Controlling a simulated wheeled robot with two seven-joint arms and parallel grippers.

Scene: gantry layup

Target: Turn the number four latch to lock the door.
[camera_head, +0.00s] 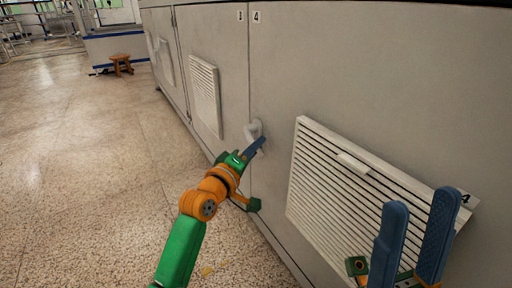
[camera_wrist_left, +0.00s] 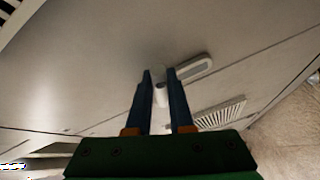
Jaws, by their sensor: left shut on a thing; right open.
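The number four latch (camera_head: 253,130) is a pale handle on the grey cabinet, close to the seam beside the door labelled 4 (camera_head: 256,17). My left gripper (camera_head: 261,144) reaches it from below, with its blue fingers at the latch. In the left wrist view, a pale latch handle (camera_wrist_left: 160,94) sits between the two blue fingers (camera_wrist_left: 161,92), which are shut on it. The fingers hide part of the latch, so its exact angle is hard to tell. My right gripper (camera_head: 416,238) is open and empty at the lower right, fingers pointing up, in front of the door.
A white louvred vent (camera_head: 345,190) projects from door 4, right of the latch. Another vent (camera_head: 206,94) is on the door to the left, labelled 3 (camera_head: 240,16). A small wooden stool (camera_head: 121,63) stands far back. The speckled floor (camera_head: 80,160) at left is clear.

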